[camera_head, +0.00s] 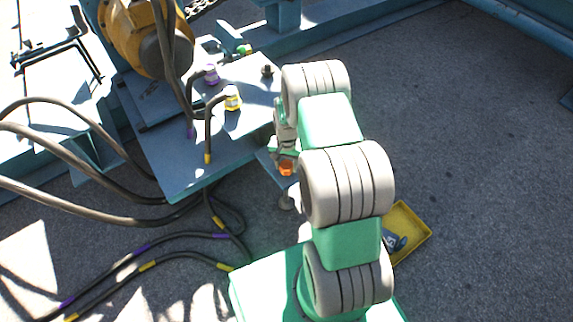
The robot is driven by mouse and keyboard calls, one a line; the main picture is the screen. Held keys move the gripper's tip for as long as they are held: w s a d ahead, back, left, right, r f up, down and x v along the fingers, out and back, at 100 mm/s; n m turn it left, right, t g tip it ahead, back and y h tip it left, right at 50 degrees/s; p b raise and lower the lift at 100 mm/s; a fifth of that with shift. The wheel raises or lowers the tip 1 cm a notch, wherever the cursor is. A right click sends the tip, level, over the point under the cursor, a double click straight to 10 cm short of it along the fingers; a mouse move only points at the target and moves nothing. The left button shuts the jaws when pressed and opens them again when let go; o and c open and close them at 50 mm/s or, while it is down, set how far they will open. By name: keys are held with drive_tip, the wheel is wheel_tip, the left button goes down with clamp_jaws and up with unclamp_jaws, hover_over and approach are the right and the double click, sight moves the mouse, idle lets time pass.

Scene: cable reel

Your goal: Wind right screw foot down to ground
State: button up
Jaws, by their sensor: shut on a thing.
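The right screw foot (287,201) shows as a grey round pad low beside the right corner of the blue reel frame, just left of my arm. An orange part (286,169) sits above it, at my fingertips. My gripper (283,157) points down beside the frame's right edge and is shut at the orange part, which looks like the foot's turning handle. My arm hides most of the screw and part of the pad. I cannot tell whether the pad touches the ground.
The blue deck (205,150) carries hoses with purple (210,74) and yellow (232,98) fittings. An orange-yellow motor (140,40) stands behind. Black hoses (150,245) lie on the ground at left. A yellow tray (413,228) with a dark item lies right of my arm. The ground at right is clear.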

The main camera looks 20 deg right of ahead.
sight(286, 165)
drive_tip(key=shift+m, duration=0.3)
drive_tip(key=o, duration=1.3)
wheel_tip(286, 165, up, 8)
drive_tip(key=p, duration=0.2)
drive_tip(key=shift+f+p, duration=0.1)
drive_tip(key=shift+p, duration=0.2)
